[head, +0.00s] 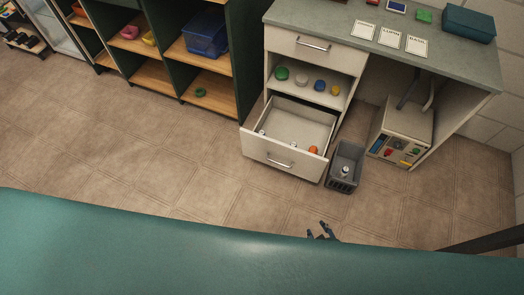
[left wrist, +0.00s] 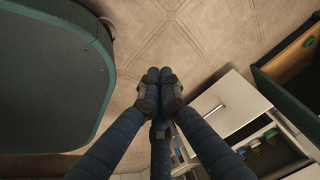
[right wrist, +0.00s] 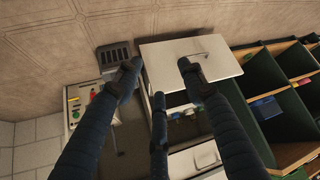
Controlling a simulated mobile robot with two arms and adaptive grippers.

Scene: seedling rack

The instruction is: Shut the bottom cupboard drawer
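The white bottom cupboard drawer (head: 281,162) is pulled well out of the cupboard below an open shelf in the head view. A few small items, one orange, lie inside it. Its front with a bar handle shows in the left wrist view (left wrist: 222,108) and in the right wrist view (right wrist: 215,72). My right gripper (head: 322,231) is low in the head view, in front of the drawer and apart from it. Its fingers (right wrist: 160,65) are spread and empty in the right wrist view. My left gripper (left wrist: 160,80) has its fingertips together with nothing between them, over the floor beside the drawer front.
A grey crate (head: 345,168) stands on the floor right beside the drawer. The upper drawer (head: 316,48) is shut. A dark green shelf unit (head: 246,60) stands to the left. The tiled floor (head: 150,150) in front is clear. My teal body fills the bottom.

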